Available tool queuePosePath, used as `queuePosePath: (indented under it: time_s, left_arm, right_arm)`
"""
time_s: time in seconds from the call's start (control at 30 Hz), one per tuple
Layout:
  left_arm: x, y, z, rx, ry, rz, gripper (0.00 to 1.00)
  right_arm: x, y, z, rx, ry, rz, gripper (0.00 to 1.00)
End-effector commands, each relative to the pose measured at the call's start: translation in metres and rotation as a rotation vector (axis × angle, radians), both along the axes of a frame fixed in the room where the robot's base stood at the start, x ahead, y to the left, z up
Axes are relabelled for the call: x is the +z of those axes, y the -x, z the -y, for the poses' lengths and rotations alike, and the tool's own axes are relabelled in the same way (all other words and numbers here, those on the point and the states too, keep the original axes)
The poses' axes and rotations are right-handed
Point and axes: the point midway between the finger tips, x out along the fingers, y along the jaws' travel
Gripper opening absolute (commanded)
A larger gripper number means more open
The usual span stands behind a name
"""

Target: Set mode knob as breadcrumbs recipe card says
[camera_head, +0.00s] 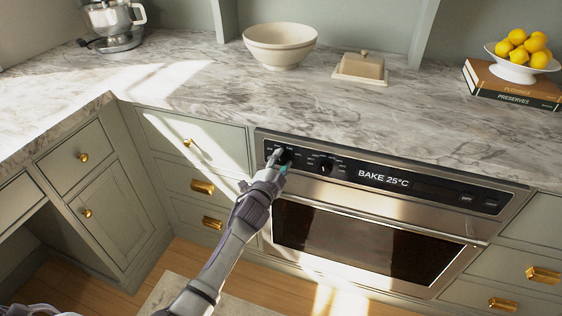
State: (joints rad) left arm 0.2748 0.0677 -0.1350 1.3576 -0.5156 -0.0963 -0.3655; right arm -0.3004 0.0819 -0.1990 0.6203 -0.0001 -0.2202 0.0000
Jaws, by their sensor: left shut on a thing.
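The oven (360,245) is built in under the marble counter. Its black control panel has a display (383,178) reading "BAKE 25°C". My left gripper (278,160) is at the panel's left end, shut on the left knob (286,156), which it partly hides. A second dark knob (325,168) sits to the right of it, with small markings around it too fine to read. I cannot read the marks around the gripped knob. No recipe card is in view. My right gripper is not in view.
On the marble counter stand a stand mixer (115,24), a cream bowl (280,45), a butter dish (361,68) and books (510,85) under a bowl of lemons (521,68). Drawers with brass pulls flank the oven. The counter's middle is clear.

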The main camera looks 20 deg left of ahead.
Motion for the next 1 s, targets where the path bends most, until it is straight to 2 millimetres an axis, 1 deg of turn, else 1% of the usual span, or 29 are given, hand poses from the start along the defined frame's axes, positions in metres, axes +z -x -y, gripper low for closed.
queuePosePath:
  time_s: [0.03,0.1,0.17,0.47,0.57,0.67,0.9,1.0]
  left_arm:
    - [-0.001,0.0,0.0,0.0,0.001,-0.002,0.42]
    - [-0.001,0.0,0.0,0.0,0.001,-0.002,0.54]
    - [-0.001,0.0,0.0,0.0,0.001,-0.001,0.62]
    - [0.0,0.001,0.0,-0.001,0.001,-0.001,0.62]
    - [0.0,0.007,-0.001,0.0,0.001,0.0,0.62]
    - [-0.001,0.021,-0.001,-0.001,0.0,-0.001,0.62]
    - [0.0,0.073,-0.004,0.0,0.001,-0.002,0.62]
    - [0.001,0.092,-0.006,0.0,0.001,-0.002,0.62]
  right_arm:
    - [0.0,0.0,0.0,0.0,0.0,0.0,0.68]
    - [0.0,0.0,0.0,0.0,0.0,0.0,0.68]
    - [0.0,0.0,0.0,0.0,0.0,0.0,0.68]
    - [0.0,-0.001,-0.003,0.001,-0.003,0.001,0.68]
    - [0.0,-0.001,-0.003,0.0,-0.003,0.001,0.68]
    - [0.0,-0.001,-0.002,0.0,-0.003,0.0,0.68]
    - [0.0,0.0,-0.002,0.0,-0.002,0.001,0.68]
    - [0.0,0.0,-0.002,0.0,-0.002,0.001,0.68]
